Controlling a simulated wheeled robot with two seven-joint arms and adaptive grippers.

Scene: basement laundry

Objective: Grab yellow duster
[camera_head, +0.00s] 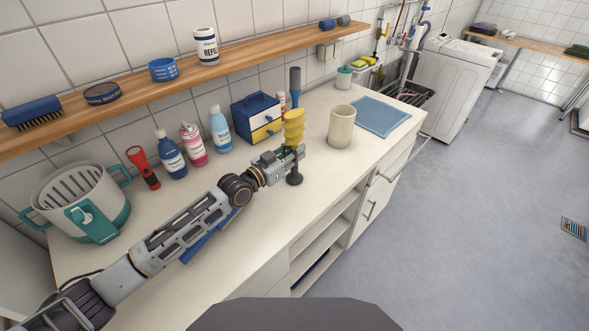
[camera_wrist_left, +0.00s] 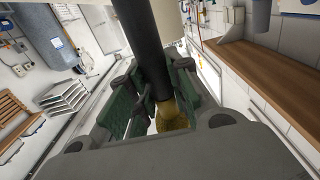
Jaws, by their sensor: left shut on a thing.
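The yellow duster (camera_head: 293,128) has a ribbed yellow head and is upright at the front part of the counter, left of the beige canister. My left gripper (camera_head: 291,154) is shut on it just below the yellow part. A dark end (camera_head: 294,178) shows below the fingers; I cannot tell whether it touches the counter. In the left wrist view, the dark handle (camera_wrist_left: 143,40) runs between the green-padded fingers of my left gripper (camera_wrist_left: 152,100), with the yellow head (camera_wrist_left: 172,116) partly hidden behind them. My right gripper is not in view.
The beige canister (camera_head: 341,127) stands close right of the duster. A blue-and-yellow drawer box (camera_head: 256,117) and a blue-grey handle (camera_head: 295,80) are behind. Several bottles (camera_head: 193,144), a red flashlight (camera_head: 142,168) and a teal-white bucket (camera_head: 83,202) stand left. A wooden shelf (camera_head: 260,41) runs above.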

